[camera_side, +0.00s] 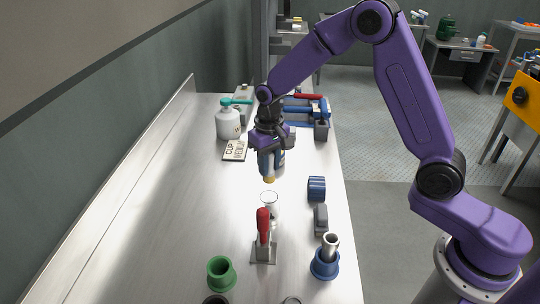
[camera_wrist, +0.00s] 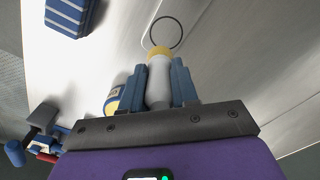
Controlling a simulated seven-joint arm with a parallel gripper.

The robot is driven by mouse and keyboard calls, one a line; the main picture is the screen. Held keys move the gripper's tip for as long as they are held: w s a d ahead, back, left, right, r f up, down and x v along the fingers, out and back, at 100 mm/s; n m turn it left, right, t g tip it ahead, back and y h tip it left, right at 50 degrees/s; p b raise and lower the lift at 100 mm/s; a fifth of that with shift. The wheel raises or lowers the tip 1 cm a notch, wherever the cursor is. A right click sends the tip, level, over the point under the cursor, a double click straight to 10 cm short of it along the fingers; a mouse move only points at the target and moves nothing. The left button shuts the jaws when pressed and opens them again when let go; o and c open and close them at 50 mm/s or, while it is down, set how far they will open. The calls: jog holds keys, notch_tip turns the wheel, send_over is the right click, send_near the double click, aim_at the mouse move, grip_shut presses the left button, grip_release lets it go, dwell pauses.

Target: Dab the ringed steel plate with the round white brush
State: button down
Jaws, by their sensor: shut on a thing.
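My gripper (camera_side: 270,152) points down over the bench, its blue fingers (camera_wrist: 170,85) shut on the round white brush (camera_wrist: 159,80). The brush has a pale body and a yellowish tip, which points down in the side view (camera_side: 269,179). A thin dark ring (camera_wrist: 165,32) marks the bright steel just beyond the tip in the wrist view. In the side view the ringed steel plate (camera_side: 269,197) shows as a small pale oval below and slightly nearer the camera than the brush. The tip appears apart from it; the exact gap is hard to tell.
A red-handled clamp (camera_side: 263,232) stands in front of the ring. A green cup (camera_side: 221,273) is at front. The bench's left side is clear.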

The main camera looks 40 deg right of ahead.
aim_at(269, 177)
notch_tip(269, 177, down, 3)
jog(key=shift+f, duration=0.15)
jog(key=shift+s+a+f, duration=0.35)
jog(key=shift+f, duration=0.15)
jog(key=shift+s+a, duration=1.05)
jog(key=shift+s, duration=0.1)
jog(key=shift+w+d, duration=1.35)
jog(key=shift+w, duration=0.1)
jog(key=shift+w+r, duration=0.15)
jog(key=shift+r, duration=3.85)
jog(key=shift+d, duration=0.1)
